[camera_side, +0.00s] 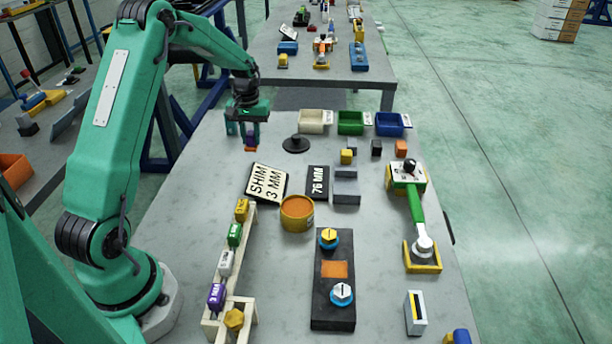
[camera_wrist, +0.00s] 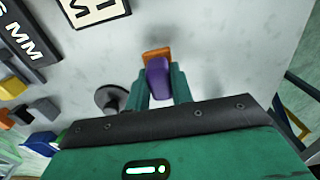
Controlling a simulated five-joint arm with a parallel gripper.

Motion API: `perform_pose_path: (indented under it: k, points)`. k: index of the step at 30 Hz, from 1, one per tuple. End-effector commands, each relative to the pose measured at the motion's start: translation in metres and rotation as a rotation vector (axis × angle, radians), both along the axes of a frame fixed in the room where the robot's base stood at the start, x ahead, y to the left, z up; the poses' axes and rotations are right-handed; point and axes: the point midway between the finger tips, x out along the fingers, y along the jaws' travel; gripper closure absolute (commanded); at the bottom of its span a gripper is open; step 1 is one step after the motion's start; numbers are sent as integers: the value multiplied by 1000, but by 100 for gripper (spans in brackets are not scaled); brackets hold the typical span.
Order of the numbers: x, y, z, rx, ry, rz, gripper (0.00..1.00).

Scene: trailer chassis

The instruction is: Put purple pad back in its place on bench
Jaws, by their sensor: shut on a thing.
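My gripper (camera_side: 247,132) is at the far left part of the bench (camera_side: 185,200), above its surface. It is shut on a small purple pad (camera_side: 250,141). In the wrist view the purple pad (camera_wrist: 157,82) sits between the two green fingers, with an orange block (camera_wrist: 156,55) at its far end. The orange part also shows just under the purple in the side view. I cannot tell whether the orange part is joined to the pad or touches the bench. Another purple piece (camera_side: 216,296), with a label, sits on the wooden rack (camera_side: 210,325) at the front left.
A black round-based stand (camera_side: 295,144) is just right of my gripper. Cream (camera_side: 312,121), green (camera_side: 350,122) and blue (camera_side: 389,123) bins line the back. A "SHIM 3 MM" plate (camera_side: 266,183) and an orange-topped yellow tub (camera_side: 297,212) lie nearer. Bare bench lies left of the plate.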

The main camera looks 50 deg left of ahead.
Motion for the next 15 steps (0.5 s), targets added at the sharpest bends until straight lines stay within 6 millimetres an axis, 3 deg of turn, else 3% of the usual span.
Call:
perform_pose_path:
  k: [5, 15]
  points:
    - [0, 0, -4, 1, -1, 0, 99]
    - [0, 0, -37, 0, 0, 0, 99]
